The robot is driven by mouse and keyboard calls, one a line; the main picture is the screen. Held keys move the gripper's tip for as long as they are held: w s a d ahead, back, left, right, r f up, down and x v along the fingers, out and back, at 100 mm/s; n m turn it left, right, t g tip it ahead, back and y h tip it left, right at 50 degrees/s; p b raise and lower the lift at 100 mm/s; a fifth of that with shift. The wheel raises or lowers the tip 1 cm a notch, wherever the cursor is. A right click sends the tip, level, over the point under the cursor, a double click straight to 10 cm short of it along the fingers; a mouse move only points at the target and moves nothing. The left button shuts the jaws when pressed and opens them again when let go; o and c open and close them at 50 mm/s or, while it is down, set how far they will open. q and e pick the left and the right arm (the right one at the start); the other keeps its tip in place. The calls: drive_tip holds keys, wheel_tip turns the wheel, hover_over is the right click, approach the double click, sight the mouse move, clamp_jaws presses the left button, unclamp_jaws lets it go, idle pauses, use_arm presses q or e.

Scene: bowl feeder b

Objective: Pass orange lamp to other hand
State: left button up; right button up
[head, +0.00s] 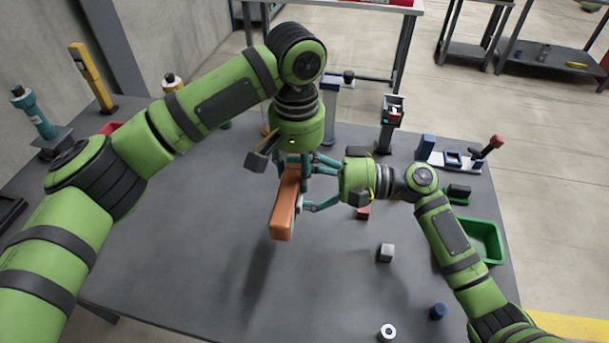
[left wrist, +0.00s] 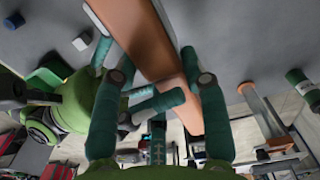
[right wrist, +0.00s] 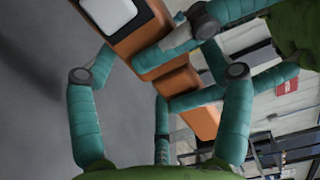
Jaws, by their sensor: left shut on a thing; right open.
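The orange lamp (head: 284,212) is a long orange bar with a pale panel, held upright at a slant above the grey table. My left gripper (head: 294,160) points down and is shut on the lamp's upper part; its fingers lie on both sides of the lamp in the left wrist view (left wrist: 150,40). My right gripper (head: 312,188) comes in from the right and is open. Its fingers are spread around the lamp's middle, just below the left fingers, as the right wrist view (right wrist: 125,65) shows. Whether the right fingertips touch the lamp, I cannot tell.
A grey cube (head: 386,253), a blue cylinder (head: 438,311) and a white ring (head: 387,332) lie on the table's right half. A green bin (head: 482,242) stands at the right edge. Small fixtures line the back. The table's front left is clear.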

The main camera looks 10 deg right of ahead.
drive_tip(key=c, duration=1.2)
use_arm(q)
drive_tip(key=o, duration=1.4)
use_arm(e)
drive_tip(key=shift+r, duration=0.1)
drive_tip(key=shift+c, duration=1)
